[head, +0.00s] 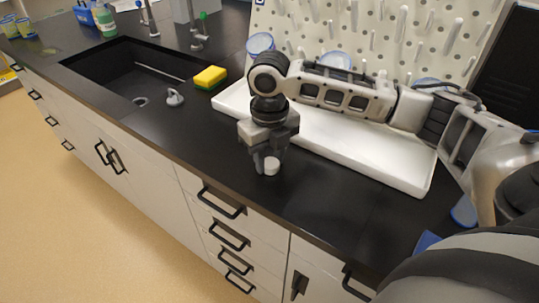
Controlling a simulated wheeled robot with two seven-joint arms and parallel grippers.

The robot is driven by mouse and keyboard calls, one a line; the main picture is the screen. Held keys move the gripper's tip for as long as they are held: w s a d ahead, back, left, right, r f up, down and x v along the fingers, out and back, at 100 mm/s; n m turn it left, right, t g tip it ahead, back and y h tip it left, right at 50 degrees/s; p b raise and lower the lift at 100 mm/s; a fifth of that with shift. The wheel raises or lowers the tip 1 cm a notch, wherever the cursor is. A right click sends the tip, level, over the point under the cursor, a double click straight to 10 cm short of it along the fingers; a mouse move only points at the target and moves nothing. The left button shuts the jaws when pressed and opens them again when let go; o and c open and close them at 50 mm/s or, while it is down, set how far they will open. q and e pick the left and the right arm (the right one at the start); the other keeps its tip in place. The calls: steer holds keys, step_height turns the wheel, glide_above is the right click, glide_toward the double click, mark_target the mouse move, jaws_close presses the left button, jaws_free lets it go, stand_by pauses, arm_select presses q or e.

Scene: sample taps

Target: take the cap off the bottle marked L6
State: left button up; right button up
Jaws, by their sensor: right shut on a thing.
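My right gripper (265,165) points down over the black counter, near its front edge. It is shut on a small white round thing (271,167) that looks like a cap. The fingers hide part of it, and I cannot tell whether it touches the counter. No bottle body shows below it, and I cannot read an L6 mark anywhere. My left gripper is not in view.
A white drip tray (408,178) and a pegboard (385,32) stand behind my right arm. A black sink (125,75) lies to the left, with a yellow sponge (210,77) and a grey stopper (174,97) beside it. Counter right of the gripper is clear.

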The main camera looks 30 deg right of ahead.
mark_target(270, 162)
steer(key=shift+f, duration=0.15)
steer(key=shift+s+f, duration=0.3)
steer(key=shift+f, duration=0.2)
steer(key=o, duration=1.1)
steer(key=shift+a, duration=0.1)
steer(key=shift+c, duration=0.2)
steer(key=shift+w+r, duration=0.15)
steer(key=shift+r, duration=0.1)
step_height(270, 162, up, 13)
steer(key=shift+w, duration=0.15)
